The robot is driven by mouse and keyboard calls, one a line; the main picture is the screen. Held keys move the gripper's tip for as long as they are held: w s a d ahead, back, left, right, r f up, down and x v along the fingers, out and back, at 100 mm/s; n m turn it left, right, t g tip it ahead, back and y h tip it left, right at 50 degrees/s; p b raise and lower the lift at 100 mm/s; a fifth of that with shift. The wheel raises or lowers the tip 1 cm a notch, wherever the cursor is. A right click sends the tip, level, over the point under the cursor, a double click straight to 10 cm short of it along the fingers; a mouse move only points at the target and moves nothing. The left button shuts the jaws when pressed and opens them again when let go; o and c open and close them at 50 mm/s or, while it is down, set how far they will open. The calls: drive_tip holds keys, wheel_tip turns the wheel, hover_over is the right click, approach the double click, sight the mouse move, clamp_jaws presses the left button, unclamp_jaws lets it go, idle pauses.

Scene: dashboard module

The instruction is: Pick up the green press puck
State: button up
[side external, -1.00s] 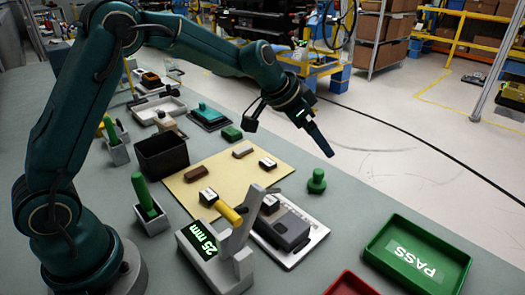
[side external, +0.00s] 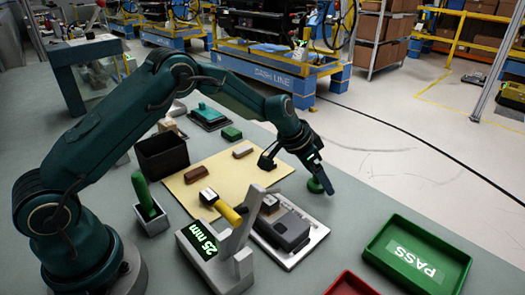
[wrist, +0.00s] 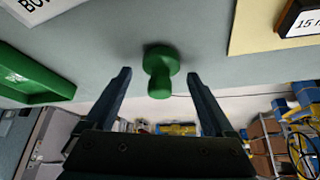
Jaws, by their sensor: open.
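The green press puck (side external: 316,184) stands on the grey table near its far right edge. It has a wide round base and a narrower knob. In the side view my gripper (side external: 323,180) is right at it and hides part of it. In the wrist view the puck (wrist: 159,70) lies between and just ahead of the two fingertips of my gripper (wrist: 160,76). The fingers are open, with a gap on each side of the puck, and hold nothing.
A grey device on a white plate (side external: 318,236) and a yellow mat (side external: 225,166) lie near the puck. A green PASS tray (side external: 418,256) is at the right, and a red tray (side external: 350,284) at the front. The table around the puck is clear.

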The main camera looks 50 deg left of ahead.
clamp_jaws()
drive_tip(key=shift+r, duration=0.5)
wheel_tip(320, 180, up, 4)
drive_tip(key=shift+f, duration=0.25)
drive_tip(key=s+a+r, duration=0.4)
drive_tip(key=a+r, duration=0.2)
drive_tip(key=a, duration=0.5)
drive_tip(key=shift+r, duration=0.3)
drive_tip(key=shift+s, duration=0.1)
